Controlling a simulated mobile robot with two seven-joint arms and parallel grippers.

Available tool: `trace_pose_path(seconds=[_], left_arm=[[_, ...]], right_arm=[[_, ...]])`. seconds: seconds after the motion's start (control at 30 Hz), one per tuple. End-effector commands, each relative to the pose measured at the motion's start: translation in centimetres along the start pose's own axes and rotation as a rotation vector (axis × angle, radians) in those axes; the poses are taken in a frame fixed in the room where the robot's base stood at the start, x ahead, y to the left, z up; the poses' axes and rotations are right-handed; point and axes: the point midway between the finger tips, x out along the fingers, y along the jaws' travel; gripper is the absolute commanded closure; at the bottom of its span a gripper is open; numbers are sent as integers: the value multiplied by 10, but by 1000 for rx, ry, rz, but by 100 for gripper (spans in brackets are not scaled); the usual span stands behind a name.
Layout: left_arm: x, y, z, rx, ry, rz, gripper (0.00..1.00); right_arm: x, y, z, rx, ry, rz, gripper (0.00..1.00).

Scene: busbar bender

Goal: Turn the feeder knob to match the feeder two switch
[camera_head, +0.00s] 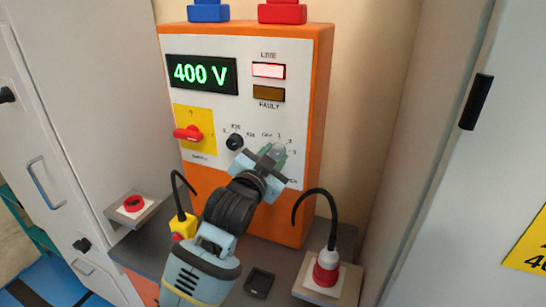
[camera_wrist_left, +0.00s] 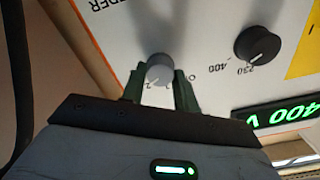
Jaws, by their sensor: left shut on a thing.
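The grey feeder knob (camera_wrist_left: 160,70) sits on the white front panel (camera_wrist_left: 205,50) of the orange cabinet, near the word FEEDER. My left gripper (camera_wrist_left: 158,88) is shut on it, one green finger on each side. In the head view the gripper (camera_head: 270,156) reaches the panel's lower right, and the knob (camera_head: 278,151) shows just past its fingers. The knob's pointer is too small to read. The gripper covers part of the printed marks around the knob. My right gripper is not in view.
A black selector knob (camera_head: 235,142) and a red rotary switch (camera_head: 187,133) are left of the gripper. The display (camera_head: 202,74) reads 400 V; the LINE lamp (camera_head: 268,70) is lit. A cabled red plug (camera_head: 327,268) and yellow pendant (camera_head: 182,226) stand below.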

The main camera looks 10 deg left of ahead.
Motion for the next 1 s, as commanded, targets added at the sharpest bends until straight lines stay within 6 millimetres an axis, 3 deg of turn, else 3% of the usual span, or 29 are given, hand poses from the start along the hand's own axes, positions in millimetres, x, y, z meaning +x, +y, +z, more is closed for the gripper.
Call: trace_pose_path(seconds=[0.4, 1.0], left_arm=[[0, 0, 1, -255, -1, 1, 92], [0, 0, 1, -314, -1, 0, 92]], right_arm=[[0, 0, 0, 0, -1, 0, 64], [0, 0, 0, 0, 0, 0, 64]])
